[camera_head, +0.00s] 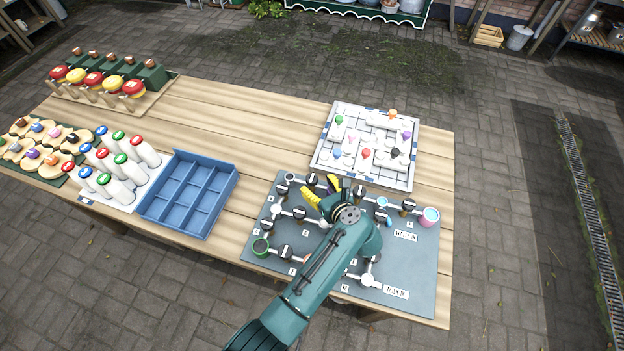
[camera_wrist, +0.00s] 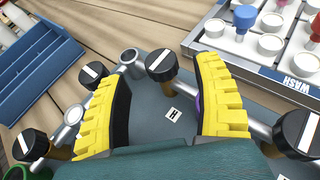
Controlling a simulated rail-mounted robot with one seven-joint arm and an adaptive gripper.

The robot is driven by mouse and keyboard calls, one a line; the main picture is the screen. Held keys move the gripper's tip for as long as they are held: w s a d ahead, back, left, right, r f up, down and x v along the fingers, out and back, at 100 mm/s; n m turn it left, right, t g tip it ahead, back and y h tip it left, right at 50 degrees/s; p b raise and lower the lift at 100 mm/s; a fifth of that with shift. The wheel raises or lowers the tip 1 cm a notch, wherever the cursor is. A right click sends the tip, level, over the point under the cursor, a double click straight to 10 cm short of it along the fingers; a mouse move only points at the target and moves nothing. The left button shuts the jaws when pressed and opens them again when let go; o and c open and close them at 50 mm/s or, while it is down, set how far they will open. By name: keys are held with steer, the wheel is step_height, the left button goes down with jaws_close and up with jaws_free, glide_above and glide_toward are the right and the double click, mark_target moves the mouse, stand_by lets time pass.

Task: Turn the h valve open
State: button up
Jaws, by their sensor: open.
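The H label (camera_wrist: 174,115) is a small white tag on the grey valve panel (camera_wrist: 150,130). Just beyond it, between my yellow fingers, is a black round valve knob (camera_wrist: 162,66) with a white stripe. The stripe runs roughly across the pale pipe beside it. In the head view this knob seems to be the black one (camera_head: 312,179) at the panel's back edge. My gripper (camera_wrist: 140,58) is open and empty, one finger on each side of the knob, with no clear contact. It also shows in the head view (camera_head: 322,191), over the panel; my arm hides the panel's middle.
Other striped knobs stand close by: one left (camera_wrist: 92,73), one lower left (camera_wrist: 32,143), one right (camera_wrist: 297,134). A white game-like board (camera_head: 366,146) lies behind the panel. A blue compartment tray (camera_head: 232,172) stands left. Bare table lies between tray and board.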

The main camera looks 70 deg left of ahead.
mark_target(313, 179)
steer(key=x, duration=0.4)
steer(key=shift+a+f+b, duration=0.1)
steer(key=shift+a+b, duration=0.15)
steer(key=shift+b, duration=0.15)
steer(key=shift+c, duration=0.4)
steer(key=c, duration=1.1)
